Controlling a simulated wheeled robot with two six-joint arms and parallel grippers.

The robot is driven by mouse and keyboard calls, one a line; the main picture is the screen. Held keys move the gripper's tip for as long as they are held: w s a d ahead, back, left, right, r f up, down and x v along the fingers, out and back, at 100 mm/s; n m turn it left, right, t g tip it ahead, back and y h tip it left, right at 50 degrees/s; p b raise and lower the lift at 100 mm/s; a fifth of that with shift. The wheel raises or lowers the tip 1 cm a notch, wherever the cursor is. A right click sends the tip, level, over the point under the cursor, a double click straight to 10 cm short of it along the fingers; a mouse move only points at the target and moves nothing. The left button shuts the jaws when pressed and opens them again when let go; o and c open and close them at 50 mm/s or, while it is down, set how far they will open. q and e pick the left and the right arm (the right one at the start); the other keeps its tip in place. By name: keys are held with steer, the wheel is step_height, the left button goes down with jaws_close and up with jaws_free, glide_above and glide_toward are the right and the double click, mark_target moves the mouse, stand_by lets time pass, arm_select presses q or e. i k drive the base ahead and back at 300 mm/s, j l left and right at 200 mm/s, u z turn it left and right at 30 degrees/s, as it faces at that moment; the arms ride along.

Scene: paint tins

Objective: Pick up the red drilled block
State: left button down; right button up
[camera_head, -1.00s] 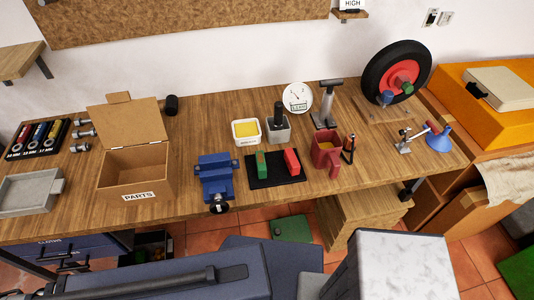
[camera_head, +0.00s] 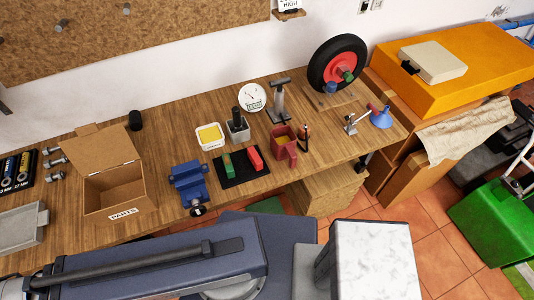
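The red drilled block (camera_head: 254,158) lies on a black mat (camera_head: 236,179) on the wooden workbench, near its front edge. A green block (camera_head: 228,165) lies on the same mat, left of the red one and apart from it. No holes can be made out in the red block at this size. Neither of my grippers shows in the head view, and no gripper touches the red block.
Behind are a yellow-filled white tub (camera_head: 210,136) and a grey pot (camera_head: 238,129). An open cardboard parts box (camera_head: 115,192) stands further left.

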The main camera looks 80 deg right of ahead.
mark_target(258, 164)
steer(key=z, duration=0.45)
steer(key=l+z, duration=0.1)
steer(key=z, duration=0.3)
steer(key=k+z, duration=0.1)
steer(key=z, duration=0.35)
steer(key=l+z, duration=0.1)
steer(key=z, duration=0.3)
steer(key=l+z, duration=0.1)
steer(key=z, duration=0.8)
